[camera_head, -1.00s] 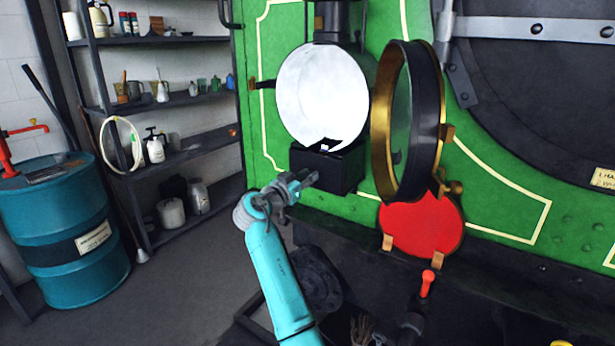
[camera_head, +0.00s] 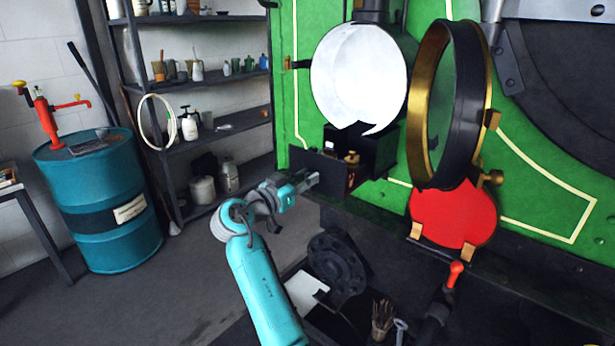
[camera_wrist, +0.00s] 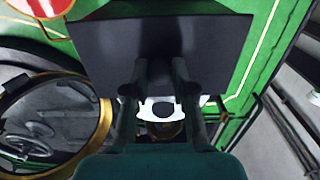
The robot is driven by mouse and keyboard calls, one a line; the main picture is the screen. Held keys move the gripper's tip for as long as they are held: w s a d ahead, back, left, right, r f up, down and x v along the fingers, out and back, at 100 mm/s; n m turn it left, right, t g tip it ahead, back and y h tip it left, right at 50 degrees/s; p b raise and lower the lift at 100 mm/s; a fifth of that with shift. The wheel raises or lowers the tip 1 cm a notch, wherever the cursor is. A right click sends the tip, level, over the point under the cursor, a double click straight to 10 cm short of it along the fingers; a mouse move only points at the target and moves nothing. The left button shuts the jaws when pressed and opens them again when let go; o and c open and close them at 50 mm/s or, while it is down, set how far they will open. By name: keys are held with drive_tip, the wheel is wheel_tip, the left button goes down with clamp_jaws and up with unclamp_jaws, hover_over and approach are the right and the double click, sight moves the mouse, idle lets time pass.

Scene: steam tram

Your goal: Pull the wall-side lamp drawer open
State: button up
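The dark lamp drawer (camera_head: 312,162) stands pulled out from its black box under the round white lamp reflector (camera_head: 350,75). Small brass-coloured contents (camera_head: 352,158) show inside it. In the wrist view the drawer's flat front (camera_wrist: 105,45) fills the upper middle. My gripper (camera_head: 314,180) is at the outer face of this front. In the wrist view its two fingers (camera_wrist: 160,65) are drawn fairly close together and reach onto the front. The gripped part is hidden; the front staying at the fingertips as it came out suggests a hold on its handle.
The lamp's brass-rimmed door (camera_head: 440,110) hangs open to the right, above a red disc (camera_head: 455,217). A blue drum (camera_head: 100,215) and shelves (camera_head: 215,136) stand left. A tray with a brush (camera_head: 382,318) lies low ahead. Floor between drum and arm is clear.

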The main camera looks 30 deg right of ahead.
drive_tip(key=shift+o, duration=1.4)
drive_tip(key=shift+a, duration=0.1)
drive_tip(key=v, duration=1.1)
drive_tip(key=shift+s+a, duration=0.15)
drive_tip(key=shift+a, duration=0.25)
drive_tip(key=shift+r, duration=0.1)
